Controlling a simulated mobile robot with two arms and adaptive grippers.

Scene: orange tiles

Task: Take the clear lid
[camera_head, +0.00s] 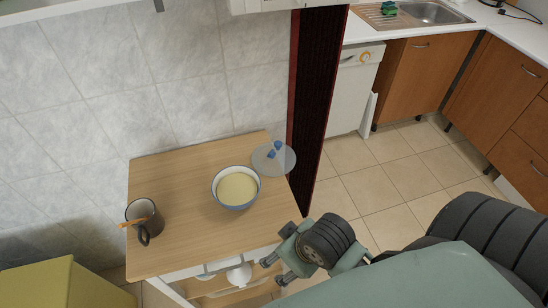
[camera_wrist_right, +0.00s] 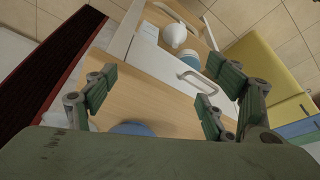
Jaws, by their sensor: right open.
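The clear lid (camera_head: 267,161) is a round transparent disc with a blue knob. It lies at the back right corner of the small wooden table, beside the bowl, in the head view. My right gripper (camera_head: 278,254) is open and empty near the table's front right edge, well in front of the lid. In the right wrist view its fingers (camera_wrist_right: 160,88) are spread wide with nothing between them. The lid cannot be made out for certain there. My left gripper is not in view.
A white-and-blue bowl (camera_head: 236,203) with yellow contents stands left of the lid. A dark mug (camera_head: 142,209) with a wooden stick is at the table's left. Under the tabletop, an open drawer or shelf holds a white teapot (camera_wrist_right: 173,37). A dark red panel (camera_head: 318,95) rises behind the table's right side.

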